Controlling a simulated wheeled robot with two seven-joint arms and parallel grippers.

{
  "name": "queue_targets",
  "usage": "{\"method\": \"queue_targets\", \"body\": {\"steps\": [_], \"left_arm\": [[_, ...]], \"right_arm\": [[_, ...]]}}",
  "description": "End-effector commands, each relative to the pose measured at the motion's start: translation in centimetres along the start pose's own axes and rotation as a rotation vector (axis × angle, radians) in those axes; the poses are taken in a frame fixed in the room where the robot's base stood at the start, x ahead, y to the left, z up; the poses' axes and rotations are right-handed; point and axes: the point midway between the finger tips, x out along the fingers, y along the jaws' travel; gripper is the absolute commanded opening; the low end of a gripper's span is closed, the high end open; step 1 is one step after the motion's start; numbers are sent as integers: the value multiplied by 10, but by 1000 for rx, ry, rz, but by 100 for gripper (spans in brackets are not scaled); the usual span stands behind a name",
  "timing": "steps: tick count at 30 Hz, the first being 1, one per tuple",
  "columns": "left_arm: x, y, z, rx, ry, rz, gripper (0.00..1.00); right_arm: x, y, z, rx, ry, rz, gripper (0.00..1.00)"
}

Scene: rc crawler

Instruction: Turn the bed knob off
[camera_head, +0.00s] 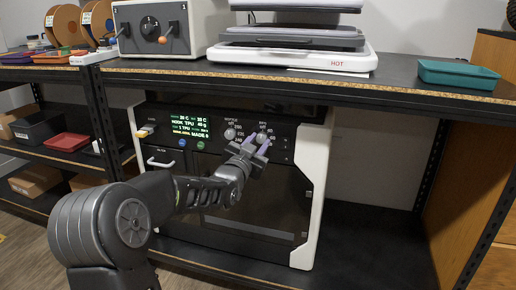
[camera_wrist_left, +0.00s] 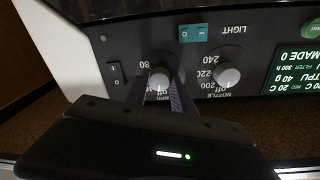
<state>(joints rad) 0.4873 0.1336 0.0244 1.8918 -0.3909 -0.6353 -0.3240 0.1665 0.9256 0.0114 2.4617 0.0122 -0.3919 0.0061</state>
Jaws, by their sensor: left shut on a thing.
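The bed knob (camera_wrist_left: 159,78) is a small pale grey knob on the black front panel of a 3D printer (camera_head: 250,195). In the left wrist view the panel appears upside down, and the pointer's exact setting on the dial is too small to read. My left gripper (camera_head: 259,140) reaches the panel from the front, with its purple fingers on either side of the bed knob, shut on it. In the head view the fingers mostly hide this knob. My right gripper is not in view.
The nozzle knob (camera_head: 230,133) sits just left of the bed knob in the head view. A rocker switch (camera_wrist_left: 116,75) and a teal light switch (camera_wrist_left: 193,33) are close by. The shelf board (camera_head: 400,92) overhangs the printer, with a teal tray (camera_head: 458,74) on it.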

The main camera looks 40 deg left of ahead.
Motion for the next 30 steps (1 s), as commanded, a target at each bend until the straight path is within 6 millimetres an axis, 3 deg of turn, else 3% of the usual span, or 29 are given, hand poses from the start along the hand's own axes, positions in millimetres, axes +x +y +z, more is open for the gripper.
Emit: {"method": "queue_targets", "body": {"steps": [9,23,24,30], "left_arm": [[0,1,2,-134,4,-9,0],[0,1,1,-153,4,-10,0],[0,1,1,-153,4,-10,32],[0,1,1,-152,5,-10,48]], "right_arm": [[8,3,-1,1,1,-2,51],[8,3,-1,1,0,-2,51],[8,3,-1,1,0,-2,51],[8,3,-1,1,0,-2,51]]}}
